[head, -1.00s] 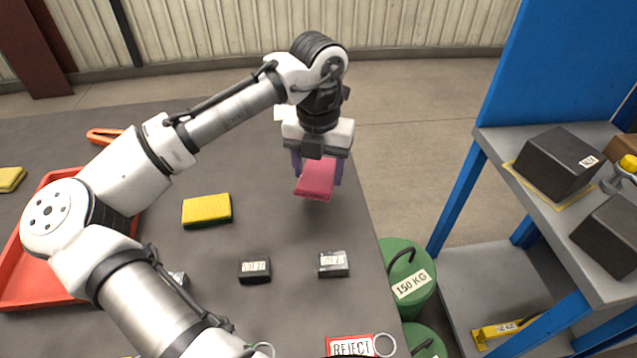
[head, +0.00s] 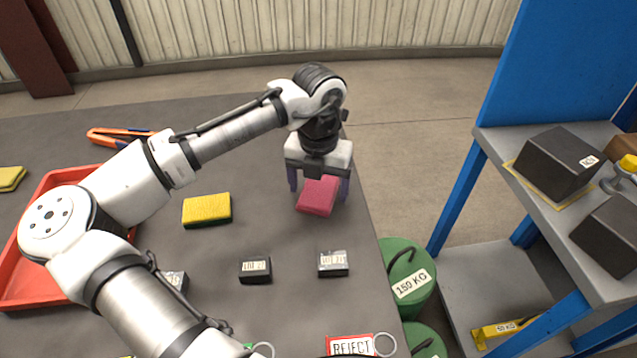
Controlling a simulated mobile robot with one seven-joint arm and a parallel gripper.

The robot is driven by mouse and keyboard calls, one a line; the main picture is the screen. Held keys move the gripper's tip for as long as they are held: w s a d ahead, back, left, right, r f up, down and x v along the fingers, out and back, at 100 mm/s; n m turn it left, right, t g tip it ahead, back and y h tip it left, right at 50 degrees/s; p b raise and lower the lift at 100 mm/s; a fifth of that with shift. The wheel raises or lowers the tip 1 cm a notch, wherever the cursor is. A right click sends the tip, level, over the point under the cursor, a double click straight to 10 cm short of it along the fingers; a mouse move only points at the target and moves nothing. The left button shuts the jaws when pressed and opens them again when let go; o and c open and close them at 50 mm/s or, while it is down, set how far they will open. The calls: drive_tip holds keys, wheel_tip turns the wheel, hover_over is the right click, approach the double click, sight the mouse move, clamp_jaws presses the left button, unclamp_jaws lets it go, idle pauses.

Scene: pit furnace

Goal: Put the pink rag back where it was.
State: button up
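The pink rag (head: 317,197) is a thick pink block near the right edge of the dark grey table, and it appears to rest on the tabletop, slightly turned. My gripper (head: 319,188) points down over it from behind. Its two purple fingers stand on either side of the rag, spread apart, with a gap visible at the left finger. The gripper looks open. The rag's far side is hidden by the gripper.
A yellow sponge (head: 207,210) lies left of the rag. Two small dark labelled blocks (head: 255,270) (head: 333,264) and a REJECT tag (head: 350,346) lie nearer. A red tray (head: 30,290) is at left, partly behind my arm. Green weights (head: 408,275) stand beside the table.

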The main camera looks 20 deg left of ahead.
sight(319, 190)
wheel_tip(319, 190, up, 12)
drive_tip(key=shift+r, duration=0.15)
idle(0.6)
